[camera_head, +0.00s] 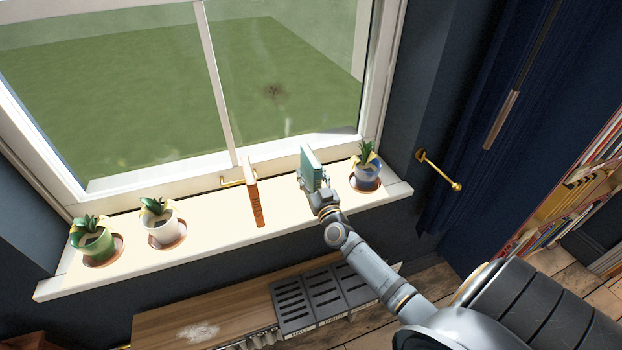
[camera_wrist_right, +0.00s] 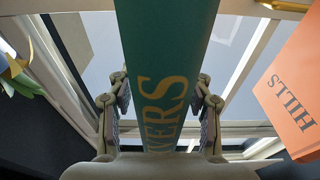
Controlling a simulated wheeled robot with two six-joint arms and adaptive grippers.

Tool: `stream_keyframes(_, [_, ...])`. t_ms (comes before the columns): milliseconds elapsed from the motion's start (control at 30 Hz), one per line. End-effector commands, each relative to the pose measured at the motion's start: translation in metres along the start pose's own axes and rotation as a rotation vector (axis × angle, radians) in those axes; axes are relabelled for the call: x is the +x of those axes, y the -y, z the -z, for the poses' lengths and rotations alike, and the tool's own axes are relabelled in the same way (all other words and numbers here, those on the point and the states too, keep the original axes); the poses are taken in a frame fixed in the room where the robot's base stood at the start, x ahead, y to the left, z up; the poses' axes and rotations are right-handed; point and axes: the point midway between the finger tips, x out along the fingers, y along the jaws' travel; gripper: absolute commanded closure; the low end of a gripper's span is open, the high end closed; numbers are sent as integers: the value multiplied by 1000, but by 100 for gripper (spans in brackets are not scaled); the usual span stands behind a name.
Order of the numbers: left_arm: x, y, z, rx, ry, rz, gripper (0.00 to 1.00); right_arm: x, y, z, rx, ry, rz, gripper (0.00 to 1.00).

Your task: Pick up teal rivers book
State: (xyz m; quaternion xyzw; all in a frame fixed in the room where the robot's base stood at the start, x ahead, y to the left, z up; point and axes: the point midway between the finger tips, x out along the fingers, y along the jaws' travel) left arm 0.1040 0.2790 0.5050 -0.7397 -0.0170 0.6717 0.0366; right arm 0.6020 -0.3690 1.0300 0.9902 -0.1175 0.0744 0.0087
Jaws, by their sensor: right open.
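The teal rivers book (camera_head: 312,168) stands upright on the white window sill in the head view. In the right wrist view its teal spine (camera_wrist_right: 166,60) fills the middle, with yellow letters "VERS" showing. My right gripper (camera_head: 321,194) is at the front of the book. In the wrist view its two fingers (camera_wrist_right: 162,105) are open, one on each side of the spine, with gaps between the pads and the book. The lower end of the spine is hidden behind the gripper's palm. My left gripper is in neither view.
An orange book (camera_head: 255,203), marked "HILLS" in the wrist view (camera_wrist_right: 292,100), stands left of the teal book. A potted plant (camera_head: 366,172) stands close on its right. Two more pots (camera_head: 97,243) are at the sill's left end. The window (camera_head: 230,90) is behind.

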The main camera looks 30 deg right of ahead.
Motion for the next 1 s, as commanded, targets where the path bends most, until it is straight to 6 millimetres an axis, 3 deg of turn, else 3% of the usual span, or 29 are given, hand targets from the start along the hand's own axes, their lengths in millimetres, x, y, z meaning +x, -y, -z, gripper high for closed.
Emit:
stream_keyframes(67, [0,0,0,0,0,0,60,0,0,0,0,0,0,49])
stream_keyframes(467, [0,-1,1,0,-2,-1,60,-1,0,0,0,0,0,100])
stream_keyframes(867, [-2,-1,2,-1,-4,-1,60,0,0,3,0,-3,0,100])
stream_keyframes(1000, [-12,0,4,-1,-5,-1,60,2,0,16,0,-4,1,100])
